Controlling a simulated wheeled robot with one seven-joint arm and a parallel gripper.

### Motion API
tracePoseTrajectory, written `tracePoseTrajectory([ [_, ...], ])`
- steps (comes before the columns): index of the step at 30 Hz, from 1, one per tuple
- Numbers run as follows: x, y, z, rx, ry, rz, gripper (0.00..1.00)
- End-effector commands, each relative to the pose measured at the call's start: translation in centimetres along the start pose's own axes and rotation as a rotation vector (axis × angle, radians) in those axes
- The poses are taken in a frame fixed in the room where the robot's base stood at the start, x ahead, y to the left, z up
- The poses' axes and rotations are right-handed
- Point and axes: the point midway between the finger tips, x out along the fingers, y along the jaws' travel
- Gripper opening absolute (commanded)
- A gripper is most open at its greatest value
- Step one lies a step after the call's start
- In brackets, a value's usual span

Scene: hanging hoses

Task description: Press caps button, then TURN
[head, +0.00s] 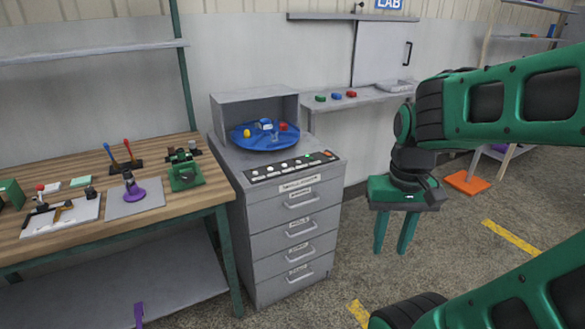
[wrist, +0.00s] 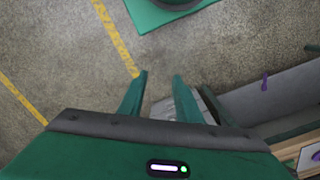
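A dark button panel (head: 294,166) lies on the front top of the grey drawer cabinet (head: 278,231). It holds a row of several pale round buttons, a green one near its right end and an orange-red one at the far right. The button labels are too small to read, so I cannot tell which is caps or TURN. A blue round turntable (head: 264,136) with small coloured items sits behind the panel. My gripper (head: 393,252) hangs right of the cabinet, apart from it, fingers down. Its fingers are apart and empty, also in the wrist view (wrist: 160,76).
A wooden workbench (head: 150,215) with tools and small fixtures stands left of the cabinet. A wall shelf (head: 365,98) with red, blue and green items is behind. An orange mat (head: 466,183) lies on the floor at right. Floor beneath my gripper is clear.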

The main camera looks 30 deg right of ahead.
Motion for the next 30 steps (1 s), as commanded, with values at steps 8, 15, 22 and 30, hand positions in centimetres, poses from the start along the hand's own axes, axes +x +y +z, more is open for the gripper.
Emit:
tracePoseTrajectory([
  [8,0.00,0.00,0.00,0.000,0.000,0.000,0.00],
  [15,0.00,0.00,0.00,0.000,0.000,0.000,0.00],
  [22,0.00,0.00,0.00,0.000,0.000,0.000,0.00],
  [30,0.00,0.00,0.00,0.000,0.000,0.000,0.00],
])
